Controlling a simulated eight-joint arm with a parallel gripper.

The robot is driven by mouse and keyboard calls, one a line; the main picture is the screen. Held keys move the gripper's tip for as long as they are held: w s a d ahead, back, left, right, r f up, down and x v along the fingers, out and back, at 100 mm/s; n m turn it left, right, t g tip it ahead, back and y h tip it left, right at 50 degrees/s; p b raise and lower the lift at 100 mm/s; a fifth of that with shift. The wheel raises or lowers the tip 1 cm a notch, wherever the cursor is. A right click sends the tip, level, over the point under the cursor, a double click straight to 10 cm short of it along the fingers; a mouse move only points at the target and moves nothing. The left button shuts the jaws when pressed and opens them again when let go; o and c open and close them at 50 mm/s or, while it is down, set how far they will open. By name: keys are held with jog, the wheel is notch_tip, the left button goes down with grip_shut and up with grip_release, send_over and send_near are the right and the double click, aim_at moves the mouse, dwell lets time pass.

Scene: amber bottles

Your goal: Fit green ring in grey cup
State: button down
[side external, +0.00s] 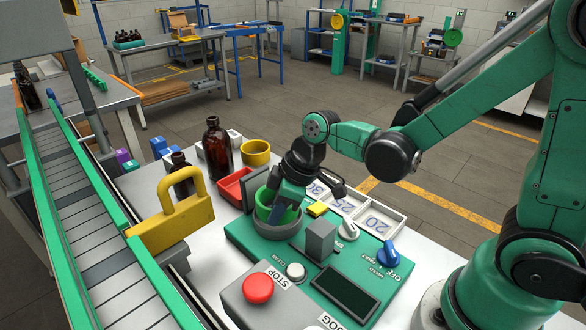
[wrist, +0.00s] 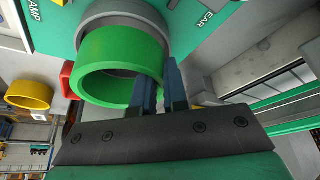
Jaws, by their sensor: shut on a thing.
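The green ring (wrist: 122,52) is held by its wall between the blue fingers of my gripper (wrist: 162,92). One finger appears inside the ring and the other outside. The grey cup (wrist: 115,17) shows just beyond the ring in the wrist view, partly hidden by it.
The green control panel (side external: 250,243) with knobs and a red stop button (side external: 258,288) lies in front. A red bin (side external: 232,188), yellow cup (side external: 256,153) and amber bottle (side external: 217,147) stand behind. A yellow padlock shape (side external: 170,225) and a conveyor (side external: 75,215) are left.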

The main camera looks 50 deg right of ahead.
jog(key=shift+f, duration=0.45)
dwell(1.0)
jog(key=c, duration=0.8)
grip_release()
jog(key=shift+s+a, duration=0.1)
jog(key=shift+c, duration=1)
jog(key=shift+o, duration=0.7)
jog(key=shift+r, duration=3)
